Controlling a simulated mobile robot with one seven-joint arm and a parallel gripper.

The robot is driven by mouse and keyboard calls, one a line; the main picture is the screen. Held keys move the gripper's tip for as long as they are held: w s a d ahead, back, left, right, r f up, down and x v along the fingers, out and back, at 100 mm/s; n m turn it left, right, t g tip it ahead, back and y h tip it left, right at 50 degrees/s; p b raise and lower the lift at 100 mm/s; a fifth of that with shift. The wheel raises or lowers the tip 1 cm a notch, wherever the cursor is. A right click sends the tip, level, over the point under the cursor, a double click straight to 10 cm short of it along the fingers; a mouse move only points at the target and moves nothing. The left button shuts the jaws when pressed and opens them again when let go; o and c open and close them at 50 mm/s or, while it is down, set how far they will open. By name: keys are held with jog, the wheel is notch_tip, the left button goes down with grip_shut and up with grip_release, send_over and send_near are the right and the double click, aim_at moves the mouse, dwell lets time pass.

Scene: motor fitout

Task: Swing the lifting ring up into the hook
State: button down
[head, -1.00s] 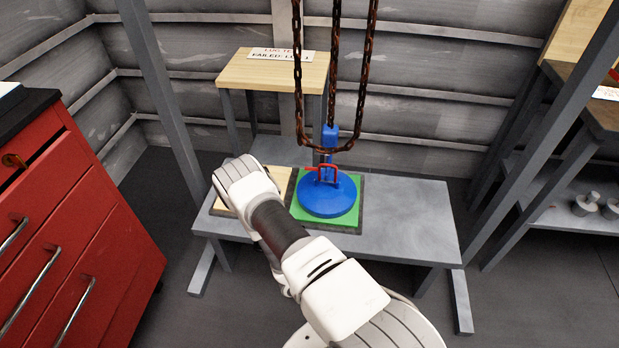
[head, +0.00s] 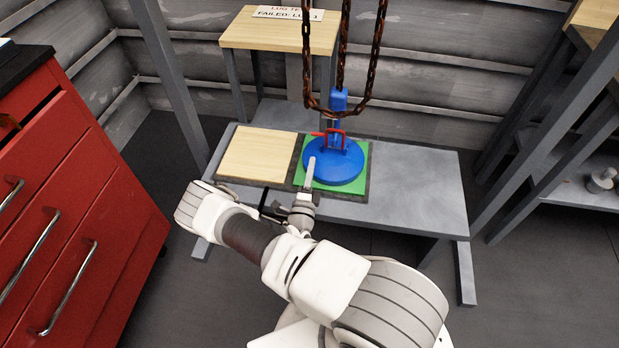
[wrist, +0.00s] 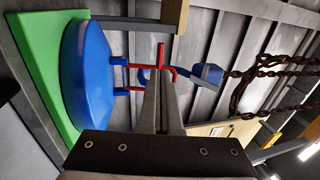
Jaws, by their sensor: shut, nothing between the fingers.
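A blue disc (head: 335,168) with a red lifting ring (head: 336,133) on its top lies on a green mat (head: 361,180). A blue hook (head: 338,101) hangs from the chain just above the ring. The wrist view shows the red ring (wrist: 163,60) on two blue lugs of the disc (wrist: 85,65), with the blue hook (wrist: 207,73) close to it. Whether ring and hook are engaged I cannot tell. My gripper (head: 310,164) is shut and empty, at the front left of the disc. In the wrist view its fingertips (wrist: 158,76) overlap the view of the ring; contact is unclear.
Rusty chains (head: 369,90) hang in a loop over the disc. The grey bench (head: 410,190) also carries a bare wooden panel (head: 258,154) left of the mat. A red drawer cabinet (head: 80,200) stands left. Grey posts rise on both sides. The bench's right part is clear.

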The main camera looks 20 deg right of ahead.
aim_at(318, 134)
jog(key=b+x, duration=0.1)
jog(key=x, duration=0.6)
jog(key=shift+w+d+b, duration=0.25)
jog(key=shift+w+b, duration=0.05)
jog(key=shift+w, duration=0.05)
jog(key=shift+r, duration=0.1)
jog(key=p, duration=0.1)
jog(key=r+p, duration=0.1)
jog(key=shift+w+d+g+y+p, duration=0.15)
jog(key=shift+w+g+y+p, duration=0.15)
jog(key=shift+g+p, duration=0.1)
jog(key=shift+w+d+r, duration=0.1)
jog(key=shift+w+d, duration=0.2)
jog(key=shift+w, duration=0.15)
